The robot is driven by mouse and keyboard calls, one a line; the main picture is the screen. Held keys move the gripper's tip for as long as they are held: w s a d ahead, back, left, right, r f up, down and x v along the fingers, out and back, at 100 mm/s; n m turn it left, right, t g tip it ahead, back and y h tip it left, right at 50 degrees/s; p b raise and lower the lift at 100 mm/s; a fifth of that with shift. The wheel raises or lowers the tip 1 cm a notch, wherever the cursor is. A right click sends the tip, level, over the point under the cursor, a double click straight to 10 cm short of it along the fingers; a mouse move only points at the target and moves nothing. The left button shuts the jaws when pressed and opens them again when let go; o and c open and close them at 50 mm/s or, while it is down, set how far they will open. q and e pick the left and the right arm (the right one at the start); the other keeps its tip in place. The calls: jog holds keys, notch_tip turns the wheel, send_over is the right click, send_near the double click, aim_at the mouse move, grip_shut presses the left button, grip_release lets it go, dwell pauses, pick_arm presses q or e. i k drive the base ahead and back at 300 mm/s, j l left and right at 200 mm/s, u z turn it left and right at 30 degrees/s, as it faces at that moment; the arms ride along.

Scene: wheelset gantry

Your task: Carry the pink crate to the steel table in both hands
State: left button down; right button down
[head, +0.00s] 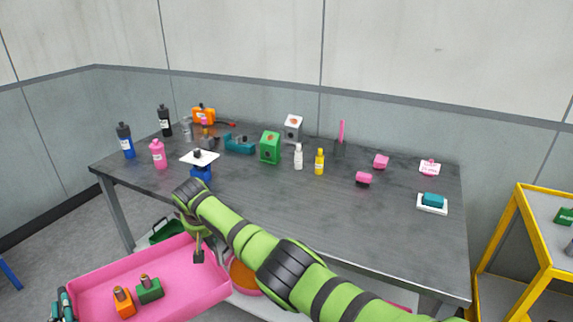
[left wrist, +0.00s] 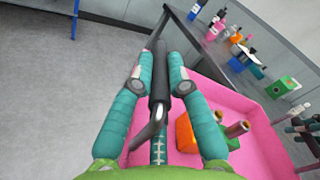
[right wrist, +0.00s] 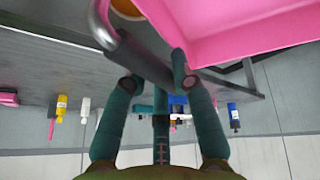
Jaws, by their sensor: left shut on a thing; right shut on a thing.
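The pink crate (head: 200,280) is at the lower left of the head view, in front of the steel table (head: 300,205), apart from its top. An orange thing (head: 123,302) and a green thing (head: 150,290) are inside it. My left gripper (head: 62,306) is shut on the crate's dark handle, clearest in the left wrist view (left wrist: 160,88). My right gripper (head: 198,254) is shut on the opposite handle; the right wrist view shows its fingers around the bar (right wrist: 158,84). My right forearm hides part of the table's front edge.
Bottles, including a pink bottle (head: 158,155), and a white plate (head: 200,157) stand on the table's left. A green box (head: 270,147) stands mid-table. A yellow-framed shelf (head: 508,240) stands at right. An orange round thing (head: 243,277) sits below the tabletop.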

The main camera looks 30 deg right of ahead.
aim_at(314, 213)
jog(key=i+z, duration=0.2)
jog(key=z, duration=0.2)
jog(key=i+j+z, duration=0.15)
jog(key=z, duration=0.25)
jog(key=i+j+z, duration=0.15)
jog(key=z, duration=0.3)
jog(key=i+j+z, duration=0.25)
jog(key=z, duration=0.15)
jog(key=i+j+z, duration=0.35)
jog(key=j, duration=0.15)
jog(key=k, duration=0.1)
